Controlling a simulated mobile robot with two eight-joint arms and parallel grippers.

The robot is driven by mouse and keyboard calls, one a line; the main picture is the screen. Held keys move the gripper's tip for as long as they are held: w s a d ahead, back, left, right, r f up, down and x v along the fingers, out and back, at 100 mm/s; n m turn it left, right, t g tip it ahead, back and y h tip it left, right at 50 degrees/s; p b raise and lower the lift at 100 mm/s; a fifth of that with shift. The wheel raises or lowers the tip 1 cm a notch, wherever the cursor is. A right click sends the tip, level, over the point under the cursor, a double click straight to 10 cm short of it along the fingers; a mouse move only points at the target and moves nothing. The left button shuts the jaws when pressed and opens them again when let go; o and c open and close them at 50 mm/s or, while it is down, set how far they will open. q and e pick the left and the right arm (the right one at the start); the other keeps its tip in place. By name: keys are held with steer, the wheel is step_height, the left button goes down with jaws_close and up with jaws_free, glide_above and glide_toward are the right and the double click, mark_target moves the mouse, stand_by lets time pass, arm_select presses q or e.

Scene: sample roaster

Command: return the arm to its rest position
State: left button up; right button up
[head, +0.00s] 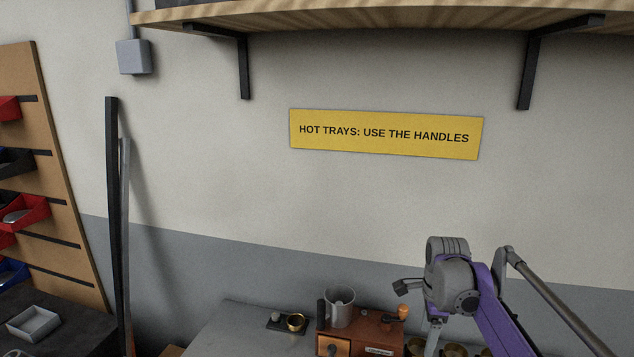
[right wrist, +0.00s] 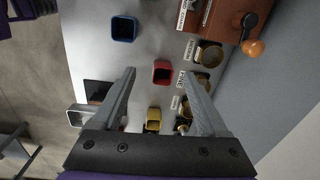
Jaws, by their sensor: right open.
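My right arm (head: 465,295), purple and grey, is raised over the right part of the bench in the head view. In the right wrist view my right gripper (right wrist: 160,72) points down with its two grey fingers apart and nothing between their tips. A red square cup (right wrist: 163,71) shows below, in the gap between the fingers; it stands on the bench, apart from them. My left gripper is in neither view.
A wooden box with a crank (head: 360,330) and a metal mug (head: 340,305) are left of my arm. Blue (right wrist: 124,28) and yellow (right wrist: 153,120) cups and several labelled round tins (right wrist: 208,54) are below the gripper.

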steer(key=s+a+f+n+t, duration=0.2)
steer(key=s+n, duration=0.4)
steer(key=s, duration=0.2)
steer(key=s+a+f+n+t, duration=0.2)
steer(key=s+a+f+n, duration=0.1)
steer(key=s+n, duration=0.4)
steer(key=s+a+f+n+t, duration=0.1)
steer(key=s+a+f+n, duration=0.1)
steer(key=s+n, duration=0.5)
steer(key=shift+s+a+f+t, duration=0.15)
steer(key=shift+s+f+t, duration=0.35)
steer(key=shift+s, duration=0.4)
